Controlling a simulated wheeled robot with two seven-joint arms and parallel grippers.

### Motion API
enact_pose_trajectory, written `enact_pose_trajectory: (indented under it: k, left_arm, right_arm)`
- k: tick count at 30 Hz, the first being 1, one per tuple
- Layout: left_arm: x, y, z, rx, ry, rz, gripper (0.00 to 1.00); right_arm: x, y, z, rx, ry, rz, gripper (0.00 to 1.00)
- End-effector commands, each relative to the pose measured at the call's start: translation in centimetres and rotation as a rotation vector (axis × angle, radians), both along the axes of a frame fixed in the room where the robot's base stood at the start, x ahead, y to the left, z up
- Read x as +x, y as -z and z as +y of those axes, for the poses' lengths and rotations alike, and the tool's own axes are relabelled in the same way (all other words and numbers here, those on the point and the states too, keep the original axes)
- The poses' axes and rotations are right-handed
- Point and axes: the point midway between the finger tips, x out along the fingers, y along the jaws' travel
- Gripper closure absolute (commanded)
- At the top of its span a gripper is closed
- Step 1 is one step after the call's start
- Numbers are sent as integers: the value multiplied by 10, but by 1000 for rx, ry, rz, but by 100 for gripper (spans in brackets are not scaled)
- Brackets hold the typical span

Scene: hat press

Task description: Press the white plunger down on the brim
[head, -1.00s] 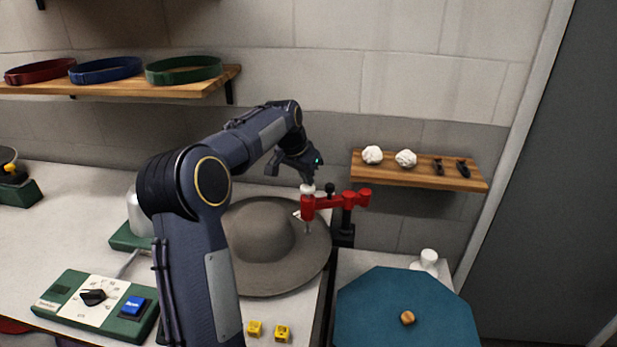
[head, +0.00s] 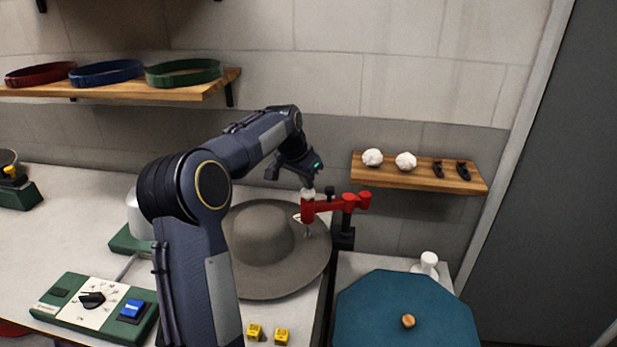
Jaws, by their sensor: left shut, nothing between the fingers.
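The white plunger (head: 308,193) stands on top of the red press arm (head: 336,205), over the right part of the brim. The grey hat (head: 262,233) lies brim down on the table, and the press's thin metal tip (head: 308,230) reaches down to its brim. Whether the tip touches the brim is too small to tell. My left gripper (head: 310,183) is shut and empty, pointing down right at the plunger's top; it appears to touch it. My left arm hides part of the hat's left side. My right gripper is out of view.
A green control box (head: 95,308) with a dial and blue button sits front left. A wooden shelf (head: 420,178) with white balls hangs behind the press.

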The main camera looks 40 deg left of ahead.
Motion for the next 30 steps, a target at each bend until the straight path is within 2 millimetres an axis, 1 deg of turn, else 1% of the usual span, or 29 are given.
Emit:
enact_pose_trajectory:
  k: [2,6,30]
  left_arm:
    - [-2,-3,-1,-4,2,13,100]
    - [-1,-17,-1,-4,2,9,100]
    - [0,-85,0,0,1,0,100]
  right_arm:
    - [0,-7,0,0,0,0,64]
    - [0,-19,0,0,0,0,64]
    - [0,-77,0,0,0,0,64]
